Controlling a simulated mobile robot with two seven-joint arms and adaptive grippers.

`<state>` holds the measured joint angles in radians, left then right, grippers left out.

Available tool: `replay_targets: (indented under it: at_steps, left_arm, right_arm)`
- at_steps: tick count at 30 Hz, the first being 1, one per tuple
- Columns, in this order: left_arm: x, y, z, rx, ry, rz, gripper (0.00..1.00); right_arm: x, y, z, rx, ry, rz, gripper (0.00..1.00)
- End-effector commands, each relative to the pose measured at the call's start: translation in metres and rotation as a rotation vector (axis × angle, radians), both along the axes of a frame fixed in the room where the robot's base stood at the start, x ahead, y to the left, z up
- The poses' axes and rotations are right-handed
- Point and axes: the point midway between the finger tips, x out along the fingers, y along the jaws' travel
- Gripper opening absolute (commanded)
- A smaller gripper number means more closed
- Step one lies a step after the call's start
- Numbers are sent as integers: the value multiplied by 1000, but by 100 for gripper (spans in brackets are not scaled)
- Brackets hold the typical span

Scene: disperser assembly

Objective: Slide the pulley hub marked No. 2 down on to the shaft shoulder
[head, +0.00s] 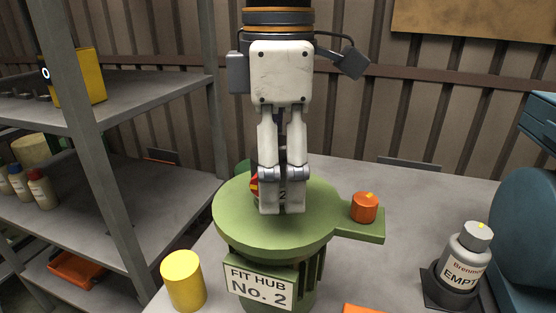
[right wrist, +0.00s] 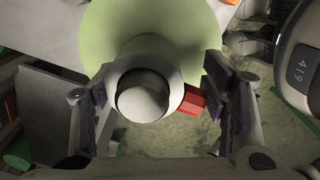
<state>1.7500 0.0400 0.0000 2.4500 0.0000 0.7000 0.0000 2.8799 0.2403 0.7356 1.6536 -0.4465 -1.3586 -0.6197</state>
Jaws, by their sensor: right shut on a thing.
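My right gripper (head: 282,209) points straight down over a round green stand (head: 235,218). It is shut on a grey hub, mostly hidden behind the fingers; part of a "2" mark shows between them. In the right wrist view a grey cylinder with a rounded end (right wrist: 143,92) lies between the fingers (right wrist: 155,105), above the green disc (right wrist: 110,25). A red piece (head: 254,185) sits beside it; it also shows in the right wrist view (right wrist: 194,100). The shaft shoulder cannot be made out. My left gripper is not in view.
A sign (head: 260,286) on the stand reads "FIT HUB No. 2". An orange cylinder (head: 364,208) sits on the stand's side arm. A yellow cylinder (head: 183,281) stands at front left, and a grey bottle marked "EMPTY" (head: 466,262) at right. Shelves (head: 150,95) line the left.

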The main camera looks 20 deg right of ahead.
Motion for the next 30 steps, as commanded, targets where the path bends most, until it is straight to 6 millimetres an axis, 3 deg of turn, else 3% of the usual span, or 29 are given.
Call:
replay_targets:
  at_steps: [9,10,13,23,26,30]
  left_arm:
    - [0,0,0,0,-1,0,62]
    - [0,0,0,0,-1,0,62]
    - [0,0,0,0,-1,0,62]
    - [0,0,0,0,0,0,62]
    - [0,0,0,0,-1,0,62]
    - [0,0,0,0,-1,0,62]
  right_arm:
    - [0,0,-6,1,-3,0,13]
    - [0,0,-6,1,-3,0,70]
    - [0,0,-6,2,-4,0,91]
    - [0,0,-6,0,0,0,91]
    - [0,0,6,0,-4,-1,91]
    - [0,1,44,3,-8,-1,91]
